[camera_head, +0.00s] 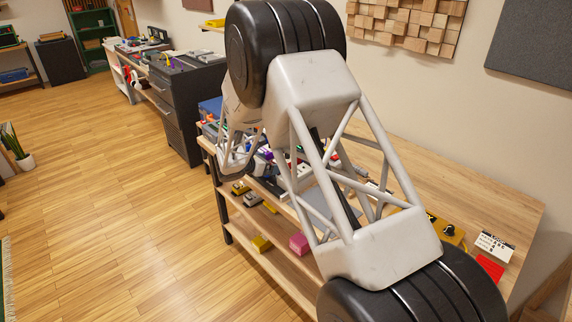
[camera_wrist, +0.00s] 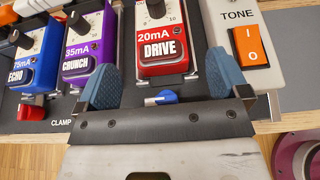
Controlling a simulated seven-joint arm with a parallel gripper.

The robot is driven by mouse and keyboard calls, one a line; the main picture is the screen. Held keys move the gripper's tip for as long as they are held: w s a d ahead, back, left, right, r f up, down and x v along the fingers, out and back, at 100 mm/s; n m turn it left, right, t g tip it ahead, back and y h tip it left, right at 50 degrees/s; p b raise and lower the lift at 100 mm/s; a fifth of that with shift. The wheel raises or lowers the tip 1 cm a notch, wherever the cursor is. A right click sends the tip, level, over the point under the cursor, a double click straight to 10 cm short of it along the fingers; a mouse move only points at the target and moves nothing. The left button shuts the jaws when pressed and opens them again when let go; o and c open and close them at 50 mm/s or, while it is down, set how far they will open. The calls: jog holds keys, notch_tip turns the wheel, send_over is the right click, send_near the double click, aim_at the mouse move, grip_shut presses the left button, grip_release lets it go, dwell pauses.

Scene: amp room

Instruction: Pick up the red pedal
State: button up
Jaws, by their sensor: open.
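The red pedal, labelled 20mA DRIVE (camera_wrist: 161,46), has a dark knob at its top and sits on a dark pedalboard (camera_wrist: 150,98) in the wrist view. My gripper (camera_wrist: 163,68) is open, with blue fingers on either side of the red pedal's near end. The left finger is between the purple pedal and the red one. The right finger is between the red pedal and the white TONE unit. I cannot tell whether either finger touches the pedal. In the head view my arm covers most of the pedalboard, and I cannot make out the red pedal there.
A purple CRUNCH pedal (camera_wrist: 90,46) and a blue ECHO pedal (camera_wrist: 35,58) stand to the left. The white TONE unit (camera_wrist: 239,14) with an orange switch (camera_wrist: 250,46) stands close on the right. A yellow box (camera_head: 434,228) and a red card (camera_head: 490,267) lie on the wooden bench (camera_head: 480,195).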

jog(key=shift+x, duration=1.5)
jog(key=shift+r, duration=0.1)
jog(key=c, duration=1.3)
jog(key=shift+r, duration=0.15)
jog(key=shift+r, duration=4.9)
